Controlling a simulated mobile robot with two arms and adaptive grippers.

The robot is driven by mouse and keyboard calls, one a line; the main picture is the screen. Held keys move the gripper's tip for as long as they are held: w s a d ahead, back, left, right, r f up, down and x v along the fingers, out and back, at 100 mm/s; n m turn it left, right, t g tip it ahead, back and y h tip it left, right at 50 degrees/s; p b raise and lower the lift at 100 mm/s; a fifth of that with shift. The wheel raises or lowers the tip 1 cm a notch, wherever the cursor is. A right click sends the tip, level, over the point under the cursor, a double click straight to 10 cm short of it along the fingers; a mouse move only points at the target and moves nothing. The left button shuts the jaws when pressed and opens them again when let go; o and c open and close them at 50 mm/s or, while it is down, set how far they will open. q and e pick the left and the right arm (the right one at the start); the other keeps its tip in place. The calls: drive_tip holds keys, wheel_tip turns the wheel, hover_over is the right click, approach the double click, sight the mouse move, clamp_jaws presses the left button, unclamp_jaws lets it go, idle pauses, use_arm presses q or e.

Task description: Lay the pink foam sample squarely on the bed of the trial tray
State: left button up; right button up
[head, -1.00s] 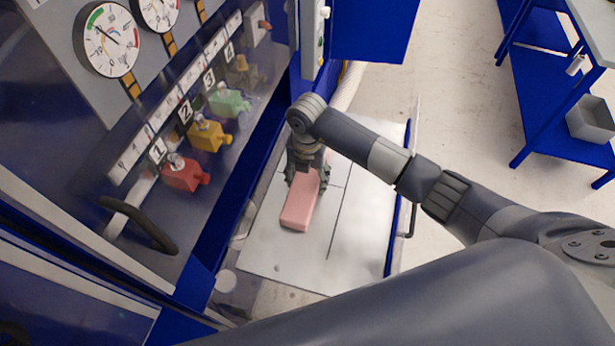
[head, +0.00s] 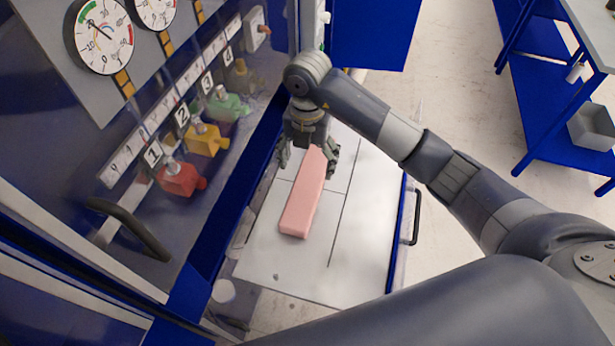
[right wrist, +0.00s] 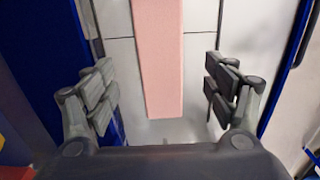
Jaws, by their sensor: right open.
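The pink foam sample (head: 304,200) is a long block lying on the white, black-lined bed of the tray (head: 365,215). Its long sides run about parallel to the bed's long line. In the right wrist view the foam (right wrist: 160,60) lies between the spread fingers, with a gap on each side. My right gripper (head: 308,161) is open at the foam's far end, in front of part of it. The same gripper (right wrist: 160,94) shows its two fingers well apart in the wrist view. My left gripper is not in view.
A blue-framed cabinet on the left carries gauges (head: 103,36) and red (head: 180,179), yellow (head: 205,139) and green (head: 226,105) valves. A dark handle (head: 131,228) juts out there. A blue shelf with a grey bin (head: 592,126) stands at the right. The tray's right side is bare.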

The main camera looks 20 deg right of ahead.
drive_tip(key=shift+r, duration=1.25)
idle(1.2)
